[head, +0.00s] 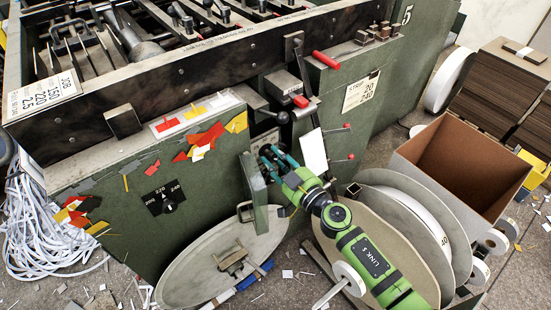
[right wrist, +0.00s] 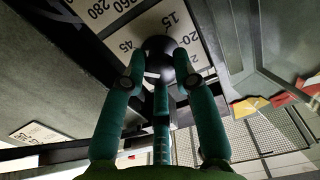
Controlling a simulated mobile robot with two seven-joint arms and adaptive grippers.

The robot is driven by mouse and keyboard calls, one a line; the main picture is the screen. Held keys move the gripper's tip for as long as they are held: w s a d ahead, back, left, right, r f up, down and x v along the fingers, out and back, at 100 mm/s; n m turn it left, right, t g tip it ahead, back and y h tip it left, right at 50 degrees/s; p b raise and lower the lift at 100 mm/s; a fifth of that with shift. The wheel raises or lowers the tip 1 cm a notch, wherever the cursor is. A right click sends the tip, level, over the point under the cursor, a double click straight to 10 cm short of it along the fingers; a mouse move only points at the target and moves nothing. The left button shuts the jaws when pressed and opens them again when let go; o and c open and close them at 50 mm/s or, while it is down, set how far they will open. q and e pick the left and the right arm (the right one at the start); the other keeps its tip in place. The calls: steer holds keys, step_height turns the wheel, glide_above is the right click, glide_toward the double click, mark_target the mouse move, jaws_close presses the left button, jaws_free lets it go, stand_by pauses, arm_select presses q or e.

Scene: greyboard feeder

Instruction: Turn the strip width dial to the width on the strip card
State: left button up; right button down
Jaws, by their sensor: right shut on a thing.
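The strip card (head: 362,91) is on the green machine's side, right of centre in the head view, and reads STRIP, 20 and 240. In the right wrist view a round black knob (right wrist: 158,58) sits on a white dial plate (right wrist: 195,35), with 15, 20 and 45 legible around it. My right gripper (right wrist: 156,76) is shut on this knob, its three teal fingers around it. Which number the knob points at I cannot tell. In the head view the right gripper (head: 271,155) reaches in beside a small green door, and the knob is hidden. My left gripper is not in view.
The open green door (head: 255,190) stands just left of my gripper. A lever with a black ball (head: 282,117) and red-tipped rods (head: 347,126) are close by. A second black dial (head: 168,206) is on the machine's front. Reels (head: 420,215) and an open box (head: 455,165) stand at right.

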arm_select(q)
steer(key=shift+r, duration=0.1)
arm_select(e)
steer(key=shift+w+r, duration=0.1)
steer(key=shift+r, duration=0.2)
steer(key=shift+r+n, duration=0.1)
steer(key=shift+n, duration=0.7)
steer(key=n+p, duration=0.1)
steer(key=n, duration=0.2)
steer(key=shift+a, duration=0.1)
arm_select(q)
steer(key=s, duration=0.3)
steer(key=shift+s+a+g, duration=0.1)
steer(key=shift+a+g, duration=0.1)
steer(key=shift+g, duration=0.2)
arm_select(e)
steer(key=shift+n, duration=0.8)
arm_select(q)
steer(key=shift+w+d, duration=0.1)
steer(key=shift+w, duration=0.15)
arm_select(e)
steer(key=shift+a+n, duration=0.1)
steer(key=shift+n, duration=0.2)
steer(key=c, duration=1)
jaws_free()
steer(key=shift+o, duration=0.2)
